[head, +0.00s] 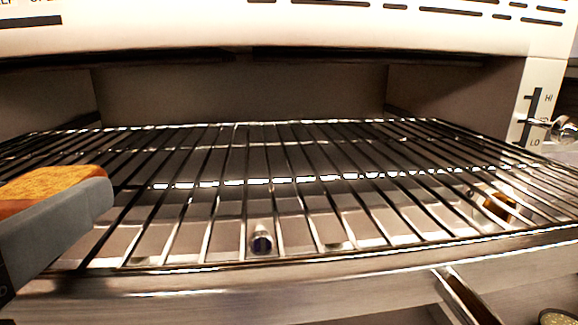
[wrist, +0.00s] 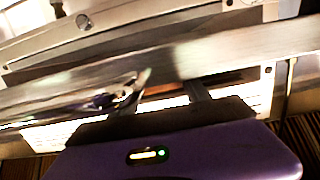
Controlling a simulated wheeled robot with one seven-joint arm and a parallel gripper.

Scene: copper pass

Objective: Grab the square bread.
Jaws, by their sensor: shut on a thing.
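The square bread (head: 50,187) is a toasted brown slab at the left edge of the head view, partly cut off by the frame. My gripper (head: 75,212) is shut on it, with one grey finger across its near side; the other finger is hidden. The bread is held at the left front part of the wire rack (head: 290,180); whether it touches the bars cannot be told. In the wrist view, my gripper (wrist: 166,92) reaches past a blurred metal bar, with a thin brown strip visible beyond the fingers.
The rack sits in an open-fronted grill with a cream hood (head: 200,28) close above. A metal front rail (head: 300,278) runs below. A control knob (head: 563,130) marked HI and LO is at right. The visible bars are otherwise empty. A small round container (head: 556,317) shows at lower right.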

